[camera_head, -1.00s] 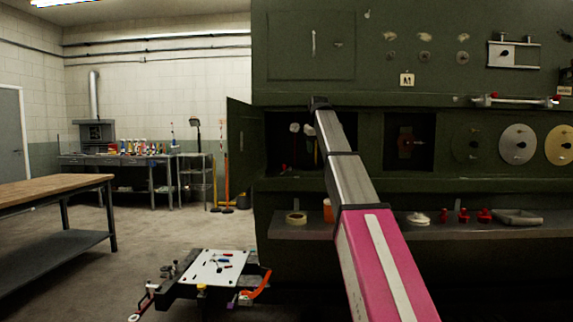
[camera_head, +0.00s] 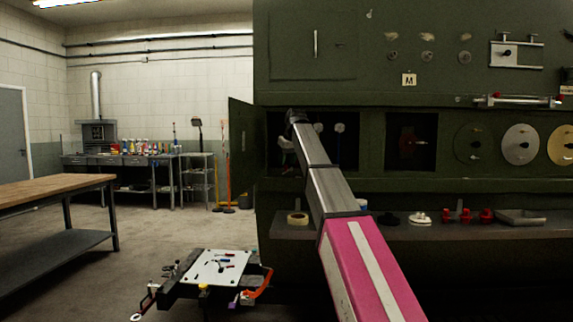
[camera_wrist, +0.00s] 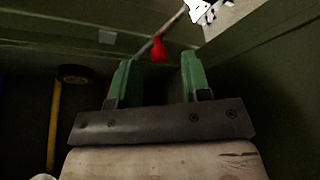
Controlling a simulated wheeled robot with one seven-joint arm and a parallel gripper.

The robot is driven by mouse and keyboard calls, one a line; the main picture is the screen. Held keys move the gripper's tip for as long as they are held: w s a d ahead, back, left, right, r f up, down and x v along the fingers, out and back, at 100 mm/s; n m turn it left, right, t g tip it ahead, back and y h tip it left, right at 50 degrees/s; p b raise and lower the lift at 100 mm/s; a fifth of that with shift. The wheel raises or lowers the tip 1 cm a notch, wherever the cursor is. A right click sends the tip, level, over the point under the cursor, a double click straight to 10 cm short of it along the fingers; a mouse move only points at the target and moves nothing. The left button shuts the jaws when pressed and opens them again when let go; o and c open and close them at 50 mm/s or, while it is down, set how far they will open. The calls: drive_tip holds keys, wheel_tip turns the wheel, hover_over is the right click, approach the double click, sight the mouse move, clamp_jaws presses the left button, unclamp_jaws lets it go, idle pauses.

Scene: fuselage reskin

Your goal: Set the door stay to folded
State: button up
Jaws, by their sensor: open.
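In the wrist view a thin pale rod with a red knob (camera_wrist: 160,50) runs slantwise just beyond my fingertips; it looks like the door stay, but I cannot be sure. My gripper (camera_wrist: 158,80) is open, its two green fingers apart with nothing between them. The red knob shows ahead of the gap, apart from the fingers. In the head view my arm reaches into the left bay (camera_head: 345,150) of the green panel, and its end is mostly hidden in the dark there. The bay's door (camera_head: 241,145) stands open at the left.
A white fitting (camera_wrist: 203,10) lies past the rod in the wrist view, beside green bay walls. A yellow bar with a black end (camera_wrist: 74,74) is at left. Below the bay, a shelf (camera_head: 375,230) holds a tape roll (camera_head: 297,218) and red parts (camera_head: 465,216).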

drive_tip(key=shift+x, duration=0.8)
drive_tip(key=shift+c, duration=0.2)
clamp_jaws()
drive_tip(key=shift+d, duration=0.1)
